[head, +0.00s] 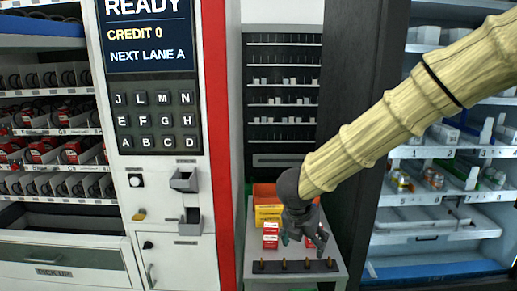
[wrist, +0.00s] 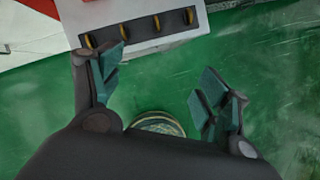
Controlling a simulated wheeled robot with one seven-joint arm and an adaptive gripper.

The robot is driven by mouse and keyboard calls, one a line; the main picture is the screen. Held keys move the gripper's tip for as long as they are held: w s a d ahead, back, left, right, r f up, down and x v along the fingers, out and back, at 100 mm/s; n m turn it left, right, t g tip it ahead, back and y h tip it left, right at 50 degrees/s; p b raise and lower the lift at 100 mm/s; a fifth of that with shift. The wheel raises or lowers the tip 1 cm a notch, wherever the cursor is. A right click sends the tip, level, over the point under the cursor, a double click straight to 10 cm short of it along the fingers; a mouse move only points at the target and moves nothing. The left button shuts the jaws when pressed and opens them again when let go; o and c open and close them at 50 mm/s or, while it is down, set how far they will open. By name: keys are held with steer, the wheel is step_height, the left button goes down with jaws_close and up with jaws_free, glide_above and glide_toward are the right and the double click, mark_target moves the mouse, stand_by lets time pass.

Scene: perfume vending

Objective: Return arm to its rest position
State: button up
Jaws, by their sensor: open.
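My gripper (head: 304,238) hangs at the end of my arm, which reaches in from the upper right in the head view. It points down over the front part of a small white stand (head: 253,277). In the wrist view my gripper (wrist: 157,78) has its two teal-tipped fingers spread wide, with nothing between the tips. Green floor (wrist: 160,65) shows beyond the fingers. A round patterned thing (wrist: 157,124) is partly hidden behind the gripper body; I cannot tell what it is.
The stand carries red-and-white boxes (head: 270,236), a yellow box (head: 267,214) and a dark strip (head: 295,267) with several pegs. A vending machine with a keypad (head: 156,122) stands left. Lit shelves (head: 440,152) stand right, behind my arm.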

steer(key=s+d+f+n, duration=0.3)
steer(key=f+n, duration=0.4)
steer(key=f, duration=0.2)
steer(key=s+d+f+n+h, duration=0.1)
steer(key=s+d+f+n, duration=0.25)
steer(key=f+n, duration=0.45)
steer(key=s+d+f+n, duration=0.35)
steer(key=f+n, duration=0.25)
steer(key=f, duration=0.5)
steer(key=s+f+n+g+y, duration=0.1)
steer(key=s+f+n, duration=0.3)
steer(key=s+n, duration=0.3)
steer(key=s+f+n+g+y, duration=0.1)
steer(key=s+f+n, duration=0.4)
steer(key=s, duration=0.6)
steer(key=s+f+n+g+y, duration=0.1)
steer(key=s+f+n, duration=0.4)
steer(key=s+n, duration=0.3)
steer(key=shift+s+f+n+g, duration=0.3)
steer(key=shift+s+g, duration=0.1)
steer(key=shift+s, duration=0.6)
steer(key=shift+c, duration=0.3)
